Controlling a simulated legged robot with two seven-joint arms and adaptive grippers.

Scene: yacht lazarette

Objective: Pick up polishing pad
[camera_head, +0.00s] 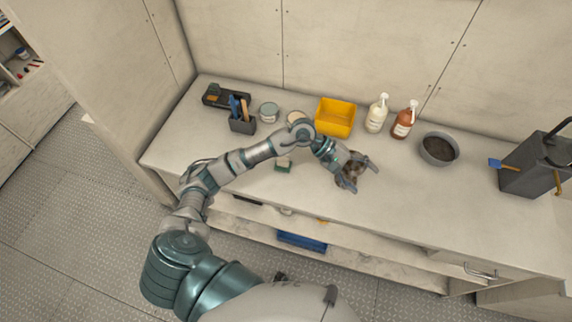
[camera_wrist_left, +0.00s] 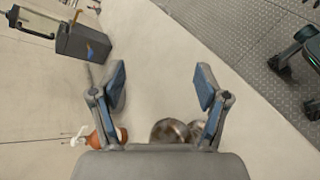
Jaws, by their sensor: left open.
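My left gripper (camera_head: 363,176) is open above the middle of the worktop, its fingers spread. A mottled brown-grey round item (camera_head: 351,169) lies at the gripper, partly hidden by it. In the left wrist view it shows (camera_wrist_left: 170,130) between the finger bases, cut off below by the gripper body. It may be the polishing pad, but I cannot tell for sure. The left gripper's fingers in the wrist view (camera_wrist_left: 160,78) are apart with bare worktop between their tips. A small green-and-pale block (camera_head: 283,165) lies left of the gripper, beside my forearm. My right gripper is not in view.
Along the back of the worktop (camera_head: 420,205) are a yellow bin (camera_head: 335,117), a white spray bottle (camera_head: 377,113), a brown one (camera_head: 404,120) and a grey bowl (camera_head: 440,149). A dark caddy (camera_head: 530,175) stands right. A tool holder (camera_head: 242,122) stands left. The front right is clear.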

